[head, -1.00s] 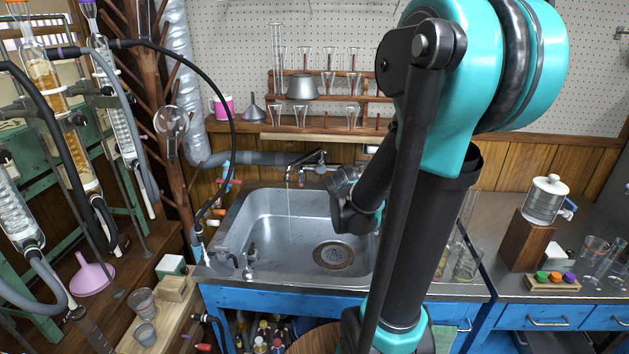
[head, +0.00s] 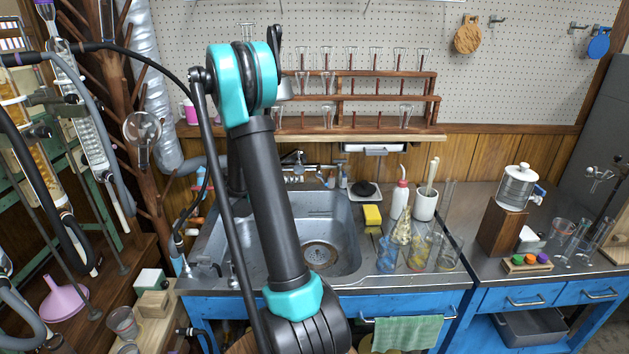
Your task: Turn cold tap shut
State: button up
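The metal wall tap (head: 299,172) stands at the back of the steel sink (head: 345,235). Its body and right part show, while its left part and spout are partly covered by my arm. I cannot tell which handle is the cold one or how far it is turned. No water stream can be made out now. My upper arm stands across the left half of the sink. A dark link of mine shows behind it, left of the tap. My gripper is hidden behind the arm, so its fingers and any contact with the tap cannot be seen.
A yellow sponge (head: 372,215), a white bottle (head: 400,199) and glassware (head: 419,248) stand right of the sink. A wooden glass rack (head: 388,103) is above. Hoses and glass columns crowd the left. The right sink basin is clear.

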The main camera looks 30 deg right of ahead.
aim_at(323, 179)
jog(key=x, duration=1.6)
jog(key=shift+d, duration=0.25)
jog(key=shift+c, duration=0.2)
grip_shut()
